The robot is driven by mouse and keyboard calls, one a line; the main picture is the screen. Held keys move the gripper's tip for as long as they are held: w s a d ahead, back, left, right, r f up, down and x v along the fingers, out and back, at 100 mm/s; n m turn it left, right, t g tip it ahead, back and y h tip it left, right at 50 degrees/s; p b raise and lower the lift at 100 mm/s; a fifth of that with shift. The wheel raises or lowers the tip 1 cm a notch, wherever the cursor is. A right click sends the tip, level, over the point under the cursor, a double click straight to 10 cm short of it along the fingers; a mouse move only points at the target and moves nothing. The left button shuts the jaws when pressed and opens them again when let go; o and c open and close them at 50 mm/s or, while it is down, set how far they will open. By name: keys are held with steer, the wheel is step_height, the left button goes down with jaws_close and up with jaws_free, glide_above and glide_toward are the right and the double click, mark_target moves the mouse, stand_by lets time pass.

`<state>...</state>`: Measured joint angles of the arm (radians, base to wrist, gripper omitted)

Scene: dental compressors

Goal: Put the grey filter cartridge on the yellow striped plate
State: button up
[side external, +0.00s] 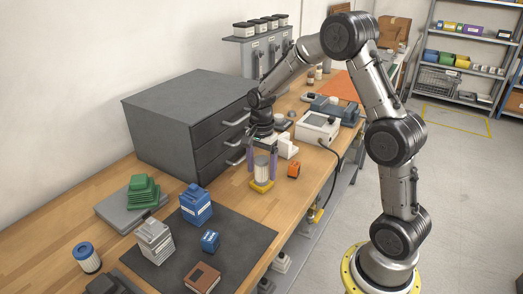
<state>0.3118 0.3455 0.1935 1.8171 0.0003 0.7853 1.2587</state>
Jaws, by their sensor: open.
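A pale grey cylinder, which looks like the grey filter cartridge (262,168), stands upright near the middle of the bench. A small yellow plate (262,186) shows directly under it, and the cartridge appears to rest on it. Stripes on the plate are too small to make out. My gripper (262,173) points down with its two purple fingers open, one on each side of the cartridge. Whether either finger touches it cannot be told from this view. The cartridge's top is partly hidden by the gripper.
A small orange block (294,170) sits just right of the plate. A dark drawer cabinet (180,125) stands behind to the left. A dark mat (235,235) with several boxes lies in front. A blue-topped cylinder (88,258) stands at far left. A white device (317,127) is farther back.

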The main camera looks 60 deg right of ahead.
step_height(320, 180, up, 9)
steer(key=shift+r, duration=0.15)
steer(key=shift+s+a+r, duration=0.1)
steer(key=shift+a+r, duration=0.05)
steer(key=shift+r, duration=0.45)
steer(key=s+a+r+n+t, duration=0.2)
steer(key=s+a+n, duration=0.4)
steer(key=s+n, duration=0.3)
steer(key=s+a+r+n+t, duration=0.3)
steer(key=s+a+n, duration=0.3)
steer(key=s+n, duration=0.3)
steer(key=s, duration=0.4)
steer(key=shift+r+t, duration=0.2)
steer(key=shift+t, duration=0.1)
